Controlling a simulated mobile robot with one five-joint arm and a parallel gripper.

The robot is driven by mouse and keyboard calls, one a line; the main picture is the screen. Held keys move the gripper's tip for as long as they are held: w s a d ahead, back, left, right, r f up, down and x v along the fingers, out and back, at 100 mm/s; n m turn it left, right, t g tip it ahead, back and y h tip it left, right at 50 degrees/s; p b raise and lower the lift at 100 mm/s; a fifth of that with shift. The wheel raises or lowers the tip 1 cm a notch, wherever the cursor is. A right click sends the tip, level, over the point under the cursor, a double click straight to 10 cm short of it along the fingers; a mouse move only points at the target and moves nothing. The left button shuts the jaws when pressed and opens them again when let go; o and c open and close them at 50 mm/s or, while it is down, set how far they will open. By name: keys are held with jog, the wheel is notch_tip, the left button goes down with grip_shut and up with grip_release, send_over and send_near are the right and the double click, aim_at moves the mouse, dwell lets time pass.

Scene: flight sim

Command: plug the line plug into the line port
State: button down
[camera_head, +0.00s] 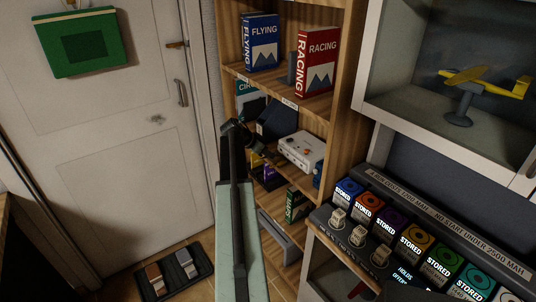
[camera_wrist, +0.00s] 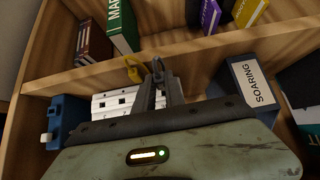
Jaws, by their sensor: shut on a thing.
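My gripper (camera_head: 273,156) reaches into the wooden shelf, its fingertips close to the left side of a white box with an orange knob (camera_head: 302,150). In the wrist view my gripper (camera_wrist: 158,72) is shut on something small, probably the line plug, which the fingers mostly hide. A yellow looped piece (camera_wrist: 133,68) shows beside the fingertips; I cannot tell whether it belongs to the plug. The white box (camera_wrist: 112,104) shows dark square openings behind the fingers. I cannot tell which opening is the line port, or whether the plug touches it.
A blue box with a white knob (camera_wrist: 65,120) and a box labelled SOARING (camera_wrist: 250,82) flank the gripper. Shelf boards and books crowd around my arm. A stand of several labelled packs (camera_head: 415,240) is at right. A door (camera_head: 110,130) and pedals (camera_head: 172,270) are at left.

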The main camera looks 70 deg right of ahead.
aim_at(275, 152)
jog(key=shift+s+d, duration=0.5)
jog(key=shift+d, duration=0.25)
jog(key=shift+s+d, duration=0.55)
jog(key=shift+d, duration=0.3)
dwell(0.9)
jog(key=c, duration=1.3)
grip_release()
jog(key=p+v, duration=0.5)
jog(key=v, duration=0.2)
jog(key=shift+w+a+r+p, duration=0.1)
jog(key=shift+a+r+p, duration=0.15)
jog(key=shift+r+p, duration=0.1)
jog(key=shift+w, duration=0.1)
